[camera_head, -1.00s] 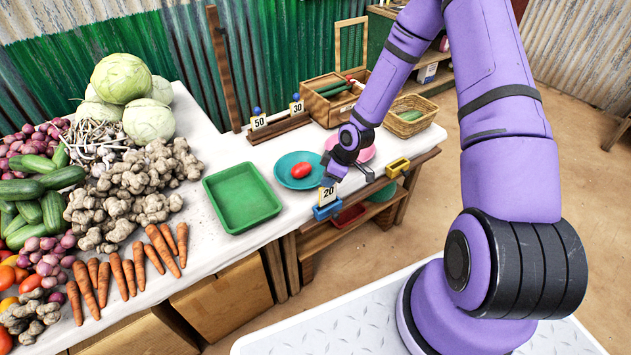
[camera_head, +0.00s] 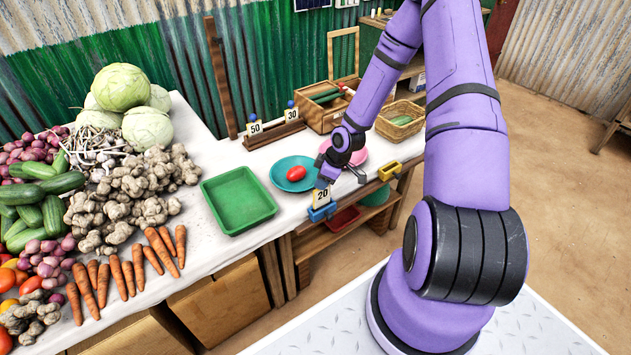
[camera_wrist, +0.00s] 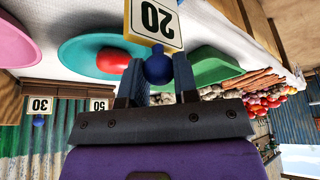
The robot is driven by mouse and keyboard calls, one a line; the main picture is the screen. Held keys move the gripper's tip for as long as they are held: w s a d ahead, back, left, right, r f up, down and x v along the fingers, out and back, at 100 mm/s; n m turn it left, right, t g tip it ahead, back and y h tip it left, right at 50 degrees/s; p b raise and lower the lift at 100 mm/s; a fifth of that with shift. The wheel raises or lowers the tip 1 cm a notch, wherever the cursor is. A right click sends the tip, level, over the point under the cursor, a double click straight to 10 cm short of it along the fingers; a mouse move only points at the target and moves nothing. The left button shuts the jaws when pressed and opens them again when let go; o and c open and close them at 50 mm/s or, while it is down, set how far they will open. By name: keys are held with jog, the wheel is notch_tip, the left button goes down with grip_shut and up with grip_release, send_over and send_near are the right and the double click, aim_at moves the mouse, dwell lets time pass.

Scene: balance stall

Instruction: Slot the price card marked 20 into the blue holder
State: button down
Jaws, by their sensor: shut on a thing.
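The price card marked 20 (camera_head: 321,197) is upright at the table's front edge, right at the blue holder (camera_head: 318,214). In the head view the card's lower edge meets the holder; I cannot tell how deep it sits. In the wrist view the card (camera_wrist: 156,22) appears upside down, with its blue knob (camera_wrist: 158,67) between my fingers. My gripper (camera_head: 325,181) is shut on that knob, above the holder. The holder does not show clearly in the wrist view.
A yellow holder (camera_head: 389,172) is on the same edge to the right. A teal plate (camera_head: 284,182) with a red tomato (camera_head: 296,173) and a pink plate (camera_head: 353,155) lie behind. A green tray (camera_head: 238,222) is left. Cards 50 (camera_head: 254,128) and 30 (camera_head: 291,115) stand in a wooden rack.

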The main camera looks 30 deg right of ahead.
jog(key=shift+f, duration=0.1)
jog(key=shift+s+f, duration=0.1)
jog(key=shift+f, duration=1)
jog(key=shift+c, duration=1.2)
grip_release()
jog(key=shift+r, duration=3.5)
